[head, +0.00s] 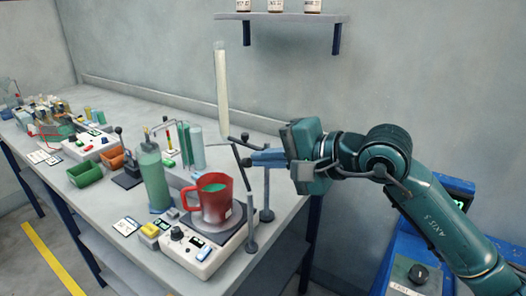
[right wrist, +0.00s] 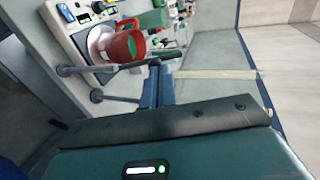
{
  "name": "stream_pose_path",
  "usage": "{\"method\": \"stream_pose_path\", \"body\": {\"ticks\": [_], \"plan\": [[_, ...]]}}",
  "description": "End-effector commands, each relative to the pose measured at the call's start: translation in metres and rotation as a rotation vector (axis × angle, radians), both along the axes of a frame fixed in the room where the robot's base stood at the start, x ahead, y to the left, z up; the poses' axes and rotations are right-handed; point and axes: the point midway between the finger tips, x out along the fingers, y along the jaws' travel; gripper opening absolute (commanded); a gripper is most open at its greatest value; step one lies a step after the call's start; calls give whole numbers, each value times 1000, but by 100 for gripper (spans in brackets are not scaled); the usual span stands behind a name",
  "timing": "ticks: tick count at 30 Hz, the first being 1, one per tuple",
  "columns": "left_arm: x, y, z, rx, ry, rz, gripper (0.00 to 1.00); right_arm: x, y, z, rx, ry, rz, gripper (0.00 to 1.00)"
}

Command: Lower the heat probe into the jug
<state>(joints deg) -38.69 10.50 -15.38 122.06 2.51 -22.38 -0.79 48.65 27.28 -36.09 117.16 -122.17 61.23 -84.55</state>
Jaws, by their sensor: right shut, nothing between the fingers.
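A red jug (head: 212,207) with a handle at its left stands upright on the hotplate (head: 197,250), with green liquid inside. The jug also shows in the right wrist view (right wrist: 126,45). A tall pale rod, probably the heat probe (head: 222,90), stands upright above and behind the jug, its lower end clear of the rim. It also shows in the right wrist view (right wrist: 215,74). My right gripper (head: 254,158) is shut and empty, beside a dark slanted bar (head: 242,168). I cannot tell whether they touch. My left gripper is out of view.
Two grey posts (head: 266,194) stand at the hotplate's right. A green bottle (head: 153,178) stands left of the jug. Orange and green bins (head: 84,174) and other apparatus fill the bench further left. A wall shelf (head: 283,17) hangs above.

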Motion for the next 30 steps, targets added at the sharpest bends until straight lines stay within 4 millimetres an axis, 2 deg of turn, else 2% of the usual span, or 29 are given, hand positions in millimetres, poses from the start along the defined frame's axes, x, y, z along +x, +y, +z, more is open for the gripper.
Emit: {"method": "stream_pose_path", "body": {"ticks": [4, 19, 30], "plan": [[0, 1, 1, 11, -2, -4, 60, 4, 7, -3, 0, 0, 1, 0], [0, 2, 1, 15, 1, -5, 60, 5, 8, -2, -14, 8, 0, 0], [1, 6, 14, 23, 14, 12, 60, 15, 22, 7, -177, 111, -1, 0]]}}
